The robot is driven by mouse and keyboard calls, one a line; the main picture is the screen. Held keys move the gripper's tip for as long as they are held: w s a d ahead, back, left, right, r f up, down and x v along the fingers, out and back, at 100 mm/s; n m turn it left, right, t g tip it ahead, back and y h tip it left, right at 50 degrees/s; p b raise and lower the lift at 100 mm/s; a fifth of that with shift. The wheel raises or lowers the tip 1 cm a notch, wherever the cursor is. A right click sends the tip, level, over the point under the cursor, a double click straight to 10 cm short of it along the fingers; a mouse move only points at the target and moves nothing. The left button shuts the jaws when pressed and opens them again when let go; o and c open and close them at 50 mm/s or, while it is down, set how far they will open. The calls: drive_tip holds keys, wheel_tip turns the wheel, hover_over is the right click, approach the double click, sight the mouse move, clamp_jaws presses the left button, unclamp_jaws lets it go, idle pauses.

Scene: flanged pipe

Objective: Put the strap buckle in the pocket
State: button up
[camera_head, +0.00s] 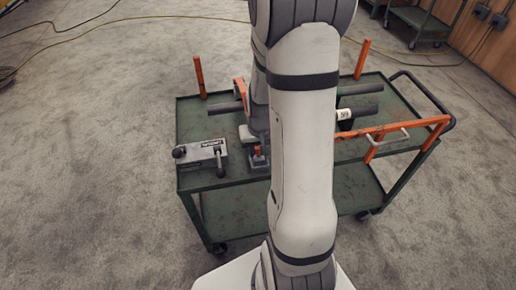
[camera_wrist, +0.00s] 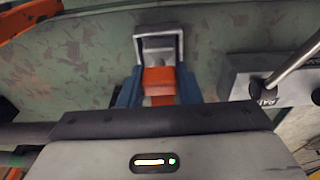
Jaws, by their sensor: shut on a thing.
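The strap buckle shows in the wrist view as a grey metal square frame (camera_wrist: 158,42) with an orange piece (camera_wrist: 159,80) at its near end. My gripper (camera_wrist: 158,92) has its two blue fingers on either side of the orange piece and is shut on it. The buckle's frame sticks out beyond the fingertips over the green cart top (camera_wrist: 90,60). I cannot tell whether it touches the surface. In the head view my gripper (camera_head: 258,158) is low over the cart's front part, partly hidden by my arm. I cannot make out a pocket in either view.
A grey block with dark-knobbed levers (camera_head: 202,154) sits left of my gripper on the green cart (camera_head: 190,112). Dark pipe pieces (camera_head: 360,89) lie behind. Orange posts (camera_head: 199,76) and an orange rail (camera_head: 400,128) rise from the cart. Open floor surrounds it.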

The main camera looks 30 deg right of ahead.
sight(259, 159)
drive_tip(key=shift+f+b, duration=0.5)
drive_tip(key=shift+f, duration=0.1)
idle(0.3)
drive_tip(key=o, duration=1.2)
drive_tip(key=r, duration=0.5)
drive_tip(key=s+r, duration=0.1)
drive_tip(key=r, duration=0.1)
drive_tip(key=shift+a+r+p, duration=0.15)
drive_tip(key=shift+p, duration=0.25)
drive_tip(key=shift+r, duration=0.25)
drive_tip(key=s+a+r+n+p, duration=0.1)
drive_tip(key=s+a+r, duration=0.2)
drive_tip(key=a+r, duration=0.1)
drive_tip(key=s+a+r+n+p, duration=0.1)
drive_tip(key=s+a+r, duration=0.3)
drive_tip(key=r, duration=0.2)
drive_tip(key=s+a+r+n+t+p, duration=0.1)
drive_tip(key=s+a+r, duration=0.3)
drive_tip(key=r, duration=0.1)
drive_tip(key=shift+s+a+r, duration=0.1)
drive_tip(key=shift+s+r, duration=0.05)
drive_tip(key=shift+r, duration=0.1)
